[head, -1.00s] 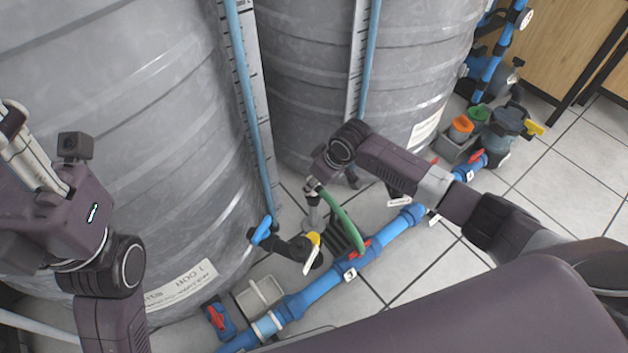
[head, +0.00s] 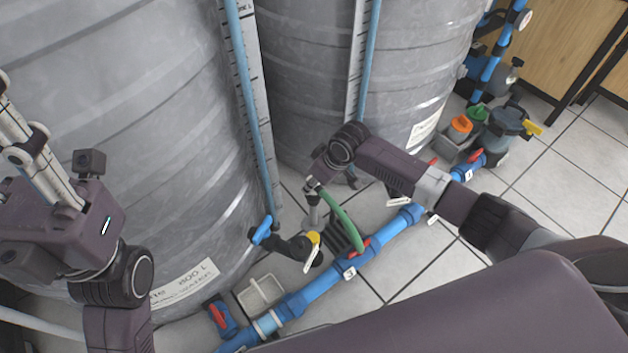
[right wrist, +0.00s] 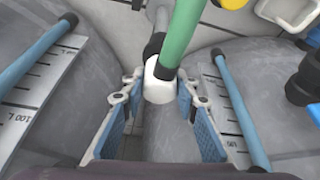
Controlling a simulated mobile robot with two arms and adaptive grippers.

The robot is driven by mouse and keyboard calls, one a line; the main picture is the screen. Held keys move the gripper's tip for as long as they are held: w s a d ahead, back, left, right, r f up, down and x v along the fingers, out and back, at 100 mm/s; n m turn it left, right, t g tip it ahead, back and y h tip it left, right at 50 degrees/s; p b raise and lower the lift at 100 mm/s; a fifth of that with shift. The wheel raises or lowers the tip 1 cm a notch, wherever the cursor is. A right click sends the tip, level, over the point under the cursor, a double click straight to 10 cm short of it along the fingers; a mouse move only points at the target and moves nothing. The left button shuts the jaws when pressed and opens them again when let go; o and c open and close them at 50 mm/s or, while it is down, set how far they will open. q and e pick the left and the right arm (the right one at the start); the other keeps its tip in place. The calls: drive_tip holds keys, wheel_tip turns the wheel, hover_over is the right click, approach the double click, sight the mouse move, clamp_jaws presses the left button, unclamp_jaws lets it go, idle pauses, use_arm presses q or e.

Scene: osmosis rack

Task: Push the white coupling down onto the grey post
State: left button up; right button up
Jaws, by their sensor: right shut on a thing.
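My right gripper (right wrist: 160,90) is shut on the white coupling (right wrist: 159,90), with a blue-padded finger on each side of it in the right wrist view. A green hose (right wrist: 182,35) runs from the coupling; it also curves down to the blue pipe in the head view (head: 345,222). In the head view my right gripper (head: 312,186) is small and hides most of the coupling. A grey post (head: 313,215) stands just below it. I cannot tell how far the coupling sits on the post. My left gripper (head: 35,145) is raised at the left; its fingertips are not clear.
Large grey tanks (head: 130,130) (head: 300,80) stand close on both sides. A blue pipe (head: 325,283) with red valves crosses the floor. A black valve with a yellow cap (head: 313,238) is near the post. A grey bin (head: 262,295) is in front.

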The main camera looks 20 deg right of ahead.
drive_tip(key=shift+f, duration=0.5)
drive_tip(key=o, duration=1.1)
drive_tip(key=shift+r, duration=0.1)
drive_tip(key=v, duration=1.2)
drive_tip(key=shift+w, duration=0.1)
